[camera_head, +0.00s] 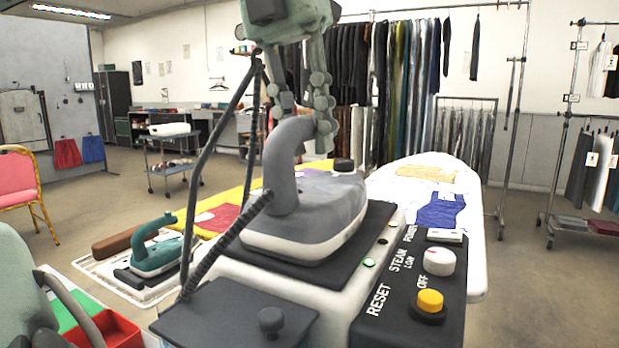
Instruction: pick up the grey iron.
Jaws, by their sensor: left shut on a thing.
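The grey iron (318,205) is at the centre of the head view, with a dark body, a pale lower edge and a tall curved handle. It sits on or just over the black rest pad (372,241) of the steam station; I cannot tell if there is a gap. My left gripper (306,118) comes down from the top and is shut on the upper part of the handle. Its fingers partly hide the handle's far end.
A smaller teal iron (158,254) stands on a white tray at the left. The station's control panel (418,285) has a yellow button and a white knob. A dark hose runs by the iron's left. An ironing board (477,240) with folded cloths lies behind.

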